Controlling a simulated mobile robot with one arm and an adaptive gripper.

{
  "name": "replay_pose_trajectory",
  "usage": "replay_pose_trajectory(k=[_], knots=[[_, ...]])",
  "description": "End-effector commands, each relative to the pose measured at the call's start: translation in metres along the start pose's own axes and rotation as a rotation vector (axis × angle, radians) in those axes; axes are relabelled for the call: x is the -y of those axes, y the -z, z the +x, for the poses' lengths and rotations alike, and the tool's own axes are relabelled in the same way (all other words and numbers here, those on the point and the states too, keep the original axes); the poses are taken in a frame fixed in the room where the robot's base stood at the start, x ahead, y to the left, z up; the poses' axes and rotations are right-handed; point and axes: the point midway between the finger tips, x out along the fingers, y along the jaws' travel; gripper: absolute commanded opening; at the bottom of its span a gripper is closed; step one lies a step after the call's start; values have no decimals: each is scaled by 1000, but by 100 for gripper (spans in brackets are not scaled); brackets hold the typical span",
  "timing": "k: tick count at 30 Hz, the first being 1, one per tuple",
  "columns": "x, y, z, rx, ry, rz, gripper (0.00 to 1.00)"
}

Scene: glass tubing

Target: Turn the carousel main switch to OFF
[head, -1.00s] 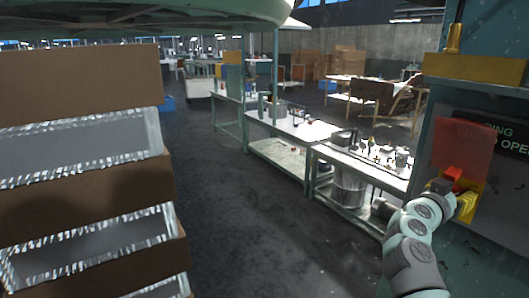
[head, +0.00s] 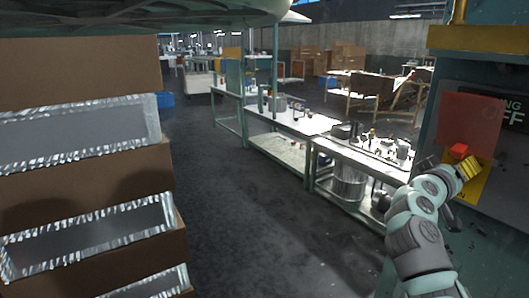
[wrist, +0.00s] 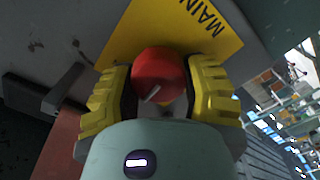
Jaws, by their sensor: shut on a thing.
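The main switch is a round red knob (wrist: 158,75) with a pale pointer line, on a yellow plate (wrist: 185,25) lettered "MAIN". In the wrist view the line runs diagonally. My gripper (wrist: 160,88) has its yellow fingers shut on both sides of the knob. In the head view the red knob (head: 458,150) shows beside my gripper (head: 467,168), in front of the yellow plate (head: 480,186). The sign (head: 512,112) on the panel reads "NG" above "FF", the rest being hidden.
A red square panel (head: 468,118) stands out above the switch and covers part of the sign. A grey handle-like bar (wrist: 62,90) is left of the knob in the wrist view. Stacked boxes (head: 80,140) are at left; benches (head: 360,158) stand behind my arm.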

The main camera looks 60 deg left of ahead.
Motion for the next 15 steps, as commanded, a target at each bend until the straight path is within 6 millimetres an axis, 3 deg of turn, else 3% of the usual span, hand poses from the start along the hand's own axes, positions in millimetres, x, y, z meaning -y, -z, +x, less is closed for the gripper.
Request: replay_pose_trajectory(k=[15], knots=[[4, -1, 0, 4, 6, -476, 12]])
